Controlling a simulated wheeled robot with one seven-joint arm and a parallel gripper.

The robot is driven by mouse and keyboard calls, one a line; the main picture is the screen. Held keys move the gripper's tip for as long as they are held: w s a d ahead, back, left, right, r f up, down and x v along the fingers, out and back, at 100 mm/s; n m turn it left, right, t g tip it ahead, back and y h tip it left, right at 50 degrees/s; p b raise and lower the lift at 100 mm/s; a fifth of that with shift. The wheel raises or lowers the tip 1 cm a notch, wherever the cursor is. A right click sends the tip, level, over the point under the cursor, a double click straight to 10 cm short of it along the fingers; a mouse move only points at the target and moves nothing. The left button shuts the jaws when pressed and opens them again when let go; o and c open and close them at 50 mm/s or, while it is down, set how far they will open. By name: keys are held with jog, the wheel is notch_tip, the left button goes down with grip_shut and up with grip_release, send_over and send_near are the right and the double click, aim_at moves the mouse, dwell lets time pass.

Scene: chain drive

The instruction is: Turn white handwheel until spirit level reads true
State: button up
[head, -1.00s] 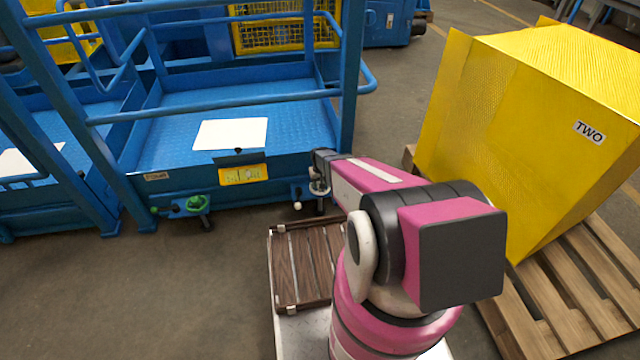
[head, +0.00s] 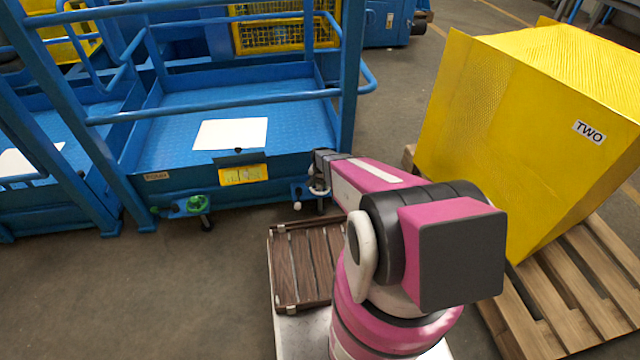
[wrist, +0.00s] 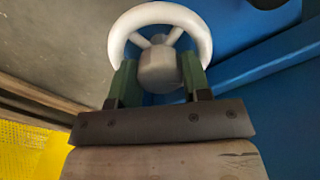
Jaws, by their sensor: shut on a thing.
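The white handwheel (wrist: 200,30) fills the top of the wrist view, with its rim, spokes and round hub showing. My gripper (wrist: 158,68) has its two green fingers on either side of the hub, shut on it. In the head view my gripper (head: 319,182) is at the platform's front right corner, where part of the white handwheel (head: 318,192) shows below it. A yellow panel (head: 243,174) on the platform's front edge may carry the spirit level. Its reading is too small to make out.
The blue railed platform (head: 170,140) bears a white sheet (head: 230,134). A green fitting (head: 196,204) is at its front left. A yellow crate (head: 530,120) on a wooden pallet (head: 545,310) stands to the right. Open floor (head: 150,300) lies at the front left.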

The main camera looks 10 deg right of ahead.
dwell(0.4)
jog(key=o, duration=0.9)
jog(key=shift+r, duration=0.15)
notch_tip(320, 180, up, 11)
jog(key=shift+f, duration=0.2)
jog(key=s+r+n, duration=0.2)
jog(key=s+r, duration=0.5)
jog(key=r, duration=0.1)
jog(key=s+r+n, duration=0.2)
jog(key=s+r, duration=0.5)
jog(key=r, duration=0.1)
jog(key=s+r+n, duration=0.2)
jog(key=s+r, duration=0.5)
jog(key=r, duration=0.1)
jog(key=shift+s, duration=0.25)
